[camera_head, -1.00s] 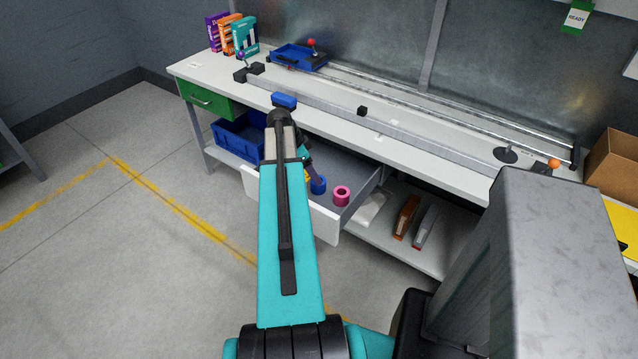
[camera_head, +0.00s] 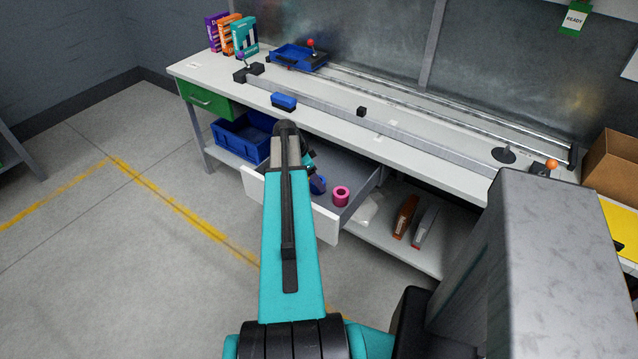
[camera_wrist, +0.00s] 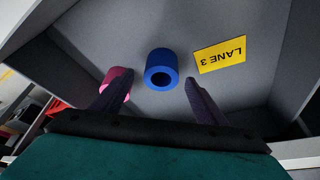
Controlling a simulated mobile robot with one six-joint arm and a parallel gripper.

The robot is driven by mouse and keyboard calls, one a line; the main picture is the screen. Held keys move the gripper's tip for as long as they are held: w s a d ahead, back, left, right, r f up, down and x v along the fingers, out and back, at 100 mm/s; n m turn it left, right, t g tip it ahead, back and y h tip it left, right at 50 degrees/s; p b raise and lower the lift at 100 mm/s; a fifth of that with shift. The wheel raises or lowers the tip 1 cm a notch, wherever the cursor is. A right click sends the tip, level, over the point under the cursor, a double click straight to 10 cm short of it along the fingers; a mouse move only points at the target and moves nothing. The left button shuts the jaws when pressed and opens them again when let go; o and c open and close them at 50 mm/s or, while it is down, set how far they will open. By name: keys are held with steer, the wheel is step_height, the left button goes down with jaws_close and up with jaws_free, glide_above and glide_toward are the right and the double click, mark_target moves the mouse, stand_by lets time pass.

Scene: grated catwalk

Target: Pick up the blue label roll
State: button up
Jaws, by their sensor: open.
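The blue label roll (camera_wrist: 161,70) stands in the open drawer and shows its hollow core in the wrist view. In the head view the roll (camera_head: 317,185) is partly hidden by my arm. My gripper (camera_wrist: 157,92) is open, with one finger toward each side of the roll and no clear contact. In the head view the fingers are mostly hidden behind my arm. A pink roll (camera_wrist: 117,80) sits beside the blue one, partly behind the left finger; it also shows in the head view (camera_head: 341,196).
The drawer (camera_head: 323,224) is pulled out below the workbench (camera_head: 440,160). A yellow "LANE 3" label (camera_wrist: 220,55) lies on the drawer floor. A blue bin (camera_head: 240,150) stands on the lower shelf to the left. Orange and grey items (camera_head: 404,217) lie on the shelf to the right.

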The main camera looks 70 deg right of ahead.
steer(key=shift+p+x, duration=0.4)
steer(key=shift+x, duration=1.2)
steer(key=c, duration=1.1)
steer(key=shift+c, duration=0.2)
steer(key=shift+r, duration=0.1)
step_height(320, 180, up, 10)
steer(key=b, duration=0.2)
